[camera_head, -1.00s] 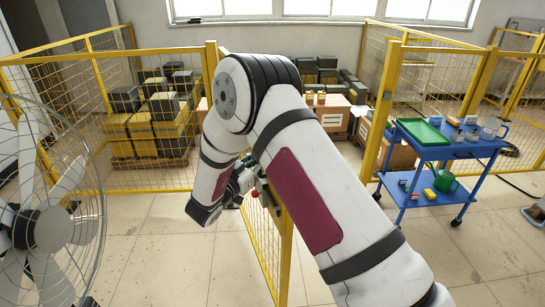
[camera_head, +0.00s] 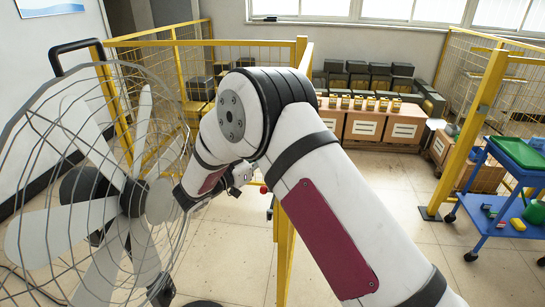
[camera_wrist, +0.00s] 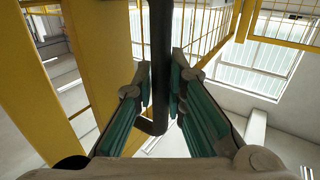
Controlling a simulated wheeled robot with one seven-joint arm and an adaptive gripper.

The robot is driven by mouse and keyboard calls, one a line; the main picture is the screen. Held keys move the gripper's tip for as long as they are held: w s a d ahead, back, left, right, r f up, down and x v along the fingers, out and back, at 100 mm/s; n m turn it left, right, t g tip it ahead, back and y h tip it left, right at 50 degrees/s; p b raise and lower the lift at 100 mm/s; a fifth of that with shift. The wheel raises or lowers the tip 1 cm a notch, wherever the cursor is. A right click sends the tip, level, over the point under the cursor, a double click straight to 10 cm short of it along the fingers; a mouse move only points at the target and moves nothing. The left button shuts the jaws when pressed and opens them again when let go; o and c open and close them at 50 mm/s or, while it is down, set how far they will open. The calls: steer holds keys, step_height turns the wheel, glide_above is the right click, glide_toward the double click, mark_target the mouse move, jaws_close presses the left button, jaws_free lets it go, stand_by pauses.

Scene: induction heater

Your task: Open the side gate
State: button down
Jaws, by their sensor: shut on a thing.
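The side gate (camera_head: 285,262) is a yellow mesh panel, standing ajar and reaching toward me, with an opening on its right. My arm hides much of it. My gripper (camera_head: 246,176) is at the gate, beside a small red knob (camera_head: 264,189). In the wrist view my gripper (camera_wrist: 160,88) has its green-lined fingers closed on both sides of a dark bent handle bar (camera_wrist: 160,45). The bar's lower end bends left between the fingers. The gate's yellow frame (camera_wrist: 95,60) fills the left of that view.
A large caged fan (camera_head: 60,215) stands close at left, near my forearm. A yellow post (camera_head: 478,125) bounds the opening at right, with a blue cart (camera_head: 497,210) beside it. Boxes (camera_head: 365,125) line the back wall. The floor in the opening is clear.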

steer(key=shift+a, duration=0.2)
steer(key=c, duration=1.6)
jaws_free()
steer(key=v, duration=1.2)
